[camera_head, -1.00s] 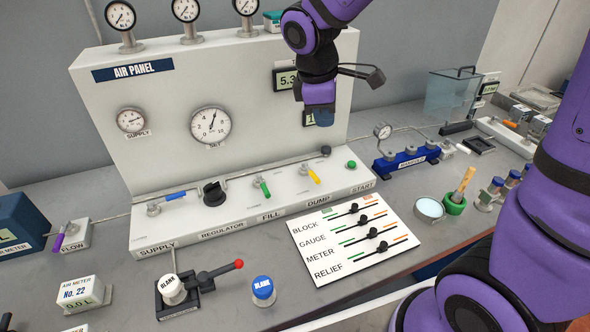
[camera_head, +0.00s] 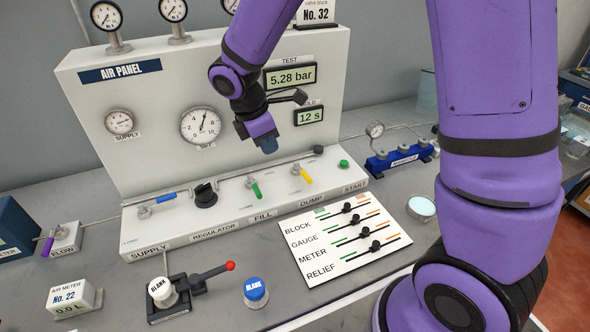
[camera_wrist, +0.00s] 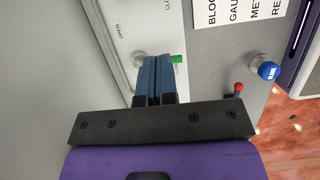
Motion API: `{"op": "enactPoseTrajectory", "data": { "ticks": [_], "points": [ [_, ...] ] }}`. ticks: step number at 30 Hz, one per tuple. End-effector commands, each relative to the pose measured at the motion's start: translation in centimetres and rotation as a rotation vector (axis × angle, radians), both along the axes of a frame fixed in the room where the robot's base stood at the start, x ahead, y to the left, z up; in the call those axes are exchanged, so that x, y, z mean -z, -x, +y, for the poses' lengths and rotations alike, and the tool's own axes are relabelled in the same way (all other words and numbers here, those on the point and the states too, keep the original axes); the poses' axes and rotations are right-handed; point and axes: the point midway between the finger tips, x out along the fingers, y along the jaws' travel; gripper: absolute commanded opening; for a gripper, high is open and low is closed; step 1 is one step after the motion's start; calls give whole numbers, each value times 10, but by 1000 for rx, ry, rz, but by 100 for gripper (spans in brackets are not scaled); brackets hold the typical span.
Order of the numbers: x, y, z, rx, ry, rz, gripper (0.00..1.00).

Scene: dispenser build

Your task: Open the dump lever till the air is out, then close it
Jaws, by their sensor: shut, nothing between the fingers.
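The yellow dump lever (camera_head: 305,176) is on the panel's bench ledge above the DUMP label, its handle slanting towards the front right. My gripper (camera_head: 268,146) is shut and empty. It hangs in the air above the ledge, up and left of the yellow lever and apart from it. In the wrist view the blue fingers (camera_wrist: 152,78) are together, with a green handle (camera_wrist: 178,58), seemingly the fill lever, just beside them. The yellow lever does not show there. The test display (camera_head: 291,77) reads 5.28 bar, and the display below it reads 12 s.
The green fill lever (camera_head: 256,189) is left of the dump lever; the green start button (camera_head: 344,164) is to its right. A pipe runs behind both levers. The white sheet with black sliders (camera_head: 345,240) lies in front. A red-tipped lever (camera_head: 230,266) stands front left.

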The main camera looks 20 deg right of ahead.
Motion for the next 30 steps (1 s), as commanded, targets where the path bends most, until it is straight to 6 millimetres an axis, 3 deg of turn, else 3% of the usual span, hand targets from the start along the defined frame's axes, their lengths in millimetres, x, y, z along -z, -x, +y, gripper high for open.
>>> {"op": "enactPoseTrajectory", "data": {
  "ticks": [8, 21, 30],
  "points": [
    [21, 1, -7, 1, 2, 4, 0],
    [99, 2, -30, 1, 2, 5, 0],
    [103, 2, -65, 2, 0, 0, 0]
  ]
}}
